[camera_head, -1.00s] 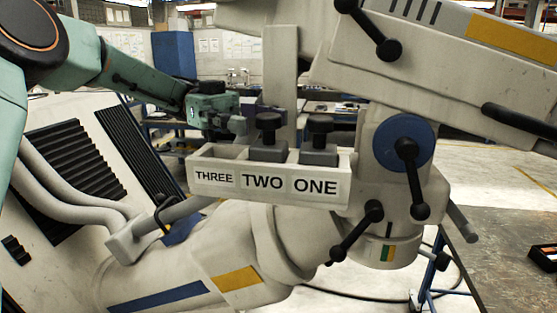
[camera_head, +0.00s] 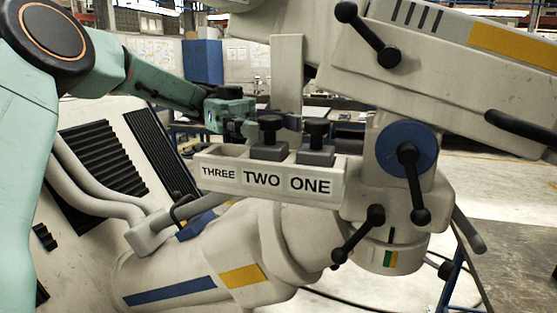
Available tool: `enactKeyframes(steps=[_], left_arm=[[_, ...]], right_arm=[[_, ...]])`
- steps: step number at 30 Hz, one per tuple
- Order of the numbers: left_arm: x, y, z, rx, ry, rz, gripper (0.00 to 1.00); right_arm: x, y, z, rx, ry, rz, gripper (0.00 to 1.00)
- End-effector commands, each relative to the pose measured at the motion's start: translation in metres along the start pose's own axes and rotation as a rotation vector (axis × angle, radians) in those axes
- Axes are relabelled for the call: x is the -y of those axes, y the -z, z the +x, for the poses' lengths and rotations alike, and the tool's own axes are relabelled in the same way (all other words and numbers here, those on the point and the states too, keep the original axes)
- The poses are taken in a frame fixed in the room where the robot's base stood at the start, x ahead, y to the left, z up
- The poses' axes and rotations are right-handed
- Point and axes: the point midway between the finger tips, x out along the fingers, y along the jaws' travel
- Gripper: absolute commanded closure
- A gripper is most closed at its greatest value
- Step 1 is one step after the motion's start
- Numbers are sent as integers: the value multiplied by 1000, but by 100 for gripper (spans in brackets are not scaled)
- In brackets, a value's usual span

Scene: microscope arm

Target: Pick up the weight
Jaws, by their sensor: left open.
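A pale tray (camera_head: 220,160) labelled THREE, TWO and ONE is fixed on the microscope arm near the middle of the view. A dark grey weight with a black knob (camera_head: 269,152) sits in the TWO compartment. A similar weight (camera_head: 315,158) sits in the ONE compartment. No weight shows in the THREE compartment. My left gripper (camera_head: 262,127) comes in from the left behind the tray. Its open fingers are level with the knob of the TWO weight and partly hidden by it; I cannot tell whether they touch it. My right gripper is not in view.
The microscope arm's large body (camera_head: 180,265) fills the area below the tray. A pale upright post (camera_head: 287,75) rises behind the weights. A blue joint with black handles (camera_head: 407,150) stands close on the right. A table (camera_head: 515,265) is at the lower right.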

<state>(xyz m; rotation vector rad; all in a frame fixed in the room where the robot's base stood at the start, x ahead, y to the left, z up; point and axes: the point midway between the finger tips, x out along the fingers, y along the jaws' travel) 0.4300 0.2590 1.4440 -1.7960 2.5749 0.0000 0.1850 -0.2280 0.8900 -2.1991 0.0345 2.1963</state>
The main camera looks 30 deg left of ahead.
Motion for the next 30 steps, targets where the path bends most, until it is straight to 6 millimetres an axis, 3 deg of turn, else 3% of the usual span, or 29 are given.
enactKeyframes(steps=[14, 30], left_arm=[[-3, 0, -4, -1, 1, 0, 41], [-3, 0, -3, 0, 0, -1, 85]], right_arm=[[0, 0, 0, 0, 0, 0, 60], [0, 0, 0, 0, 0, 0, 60]])
